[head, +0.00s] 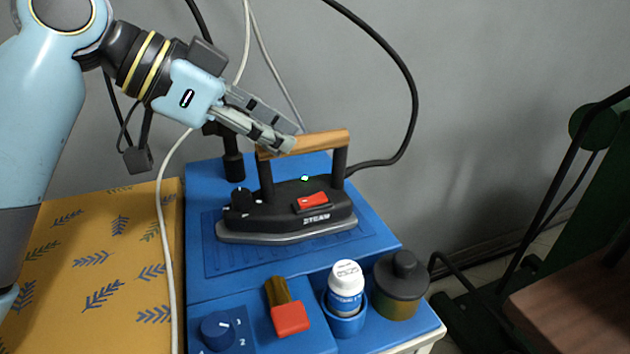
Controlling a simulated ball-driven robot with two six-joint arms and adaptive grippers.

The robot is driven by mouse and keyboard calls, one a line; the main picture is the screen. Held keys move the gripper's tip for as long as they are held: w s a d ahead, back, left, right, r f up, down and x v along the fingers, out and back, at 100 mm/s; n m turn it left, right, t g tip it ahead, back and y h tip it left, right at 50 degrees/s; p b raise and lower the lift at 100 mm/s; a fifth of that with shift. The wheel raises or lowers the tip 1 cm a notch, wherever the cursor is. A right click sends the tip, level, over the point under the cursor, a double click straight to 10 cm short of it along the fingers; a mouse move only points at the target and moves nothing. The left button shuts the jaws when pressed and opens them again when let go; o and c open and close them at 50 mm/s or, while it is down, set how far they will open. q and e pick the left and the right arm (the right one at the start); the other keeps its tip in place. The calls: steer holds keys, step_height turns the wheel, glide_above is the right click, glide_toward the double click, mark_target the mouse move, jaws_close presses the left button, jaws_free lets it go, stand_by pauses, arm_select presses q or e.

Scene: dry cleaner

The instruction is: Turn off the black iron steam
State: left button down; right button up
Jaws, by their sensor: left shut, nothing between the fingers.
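The black iron (285,218) stands upright on its flat sole on the blue station top, with "STEAM" lettering on its side. It has a wooden handle (318,142) on two black posts. A red rocker switch (312,201) sits on its body, and a small green light (305,178) is lit behind it. A black knob (241,199) is at the iron's left end. My left gripper (290,139) is shut and empty, its fingertips at the left end of the handle, above the switch; I cannot tell whether they touch the handle. My right gripper is not in view.
The blue station (375,246) holds a blue dial (218,330), a red-ended brush (289,316), a white bottle (346,287) and a dark jar (401,286) in front. A black hose (412,90) and white cords run behind. A yellow leaf-patterned board (105,255) lies left.

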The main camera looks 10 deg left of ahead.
mark_target(312, 200)
arm_select(q)
steer(key=shift+w+d+f+b, duration=0.1)
steer(key=shift+w+d+f, duration=0.5)
steer(key=shift+f, duration=0.65)
steer(key=shift+w+d+f+b, duration=0.15)
steer(key=shift+w+d+f, duration=0.2)
steer(key=shift+d+f, duration=0.75)
steer(key=shift+w+d+f+b, duration=0.1)
steer(key=shift+w+d+f, duration=0.35)
steer(key=shift+f, duration=1)
steer(key=shift+d+f+p, duration=0.1)
steer(key=shift+p, duration=0.25)
steer(key=shift+f, duration=0.1)
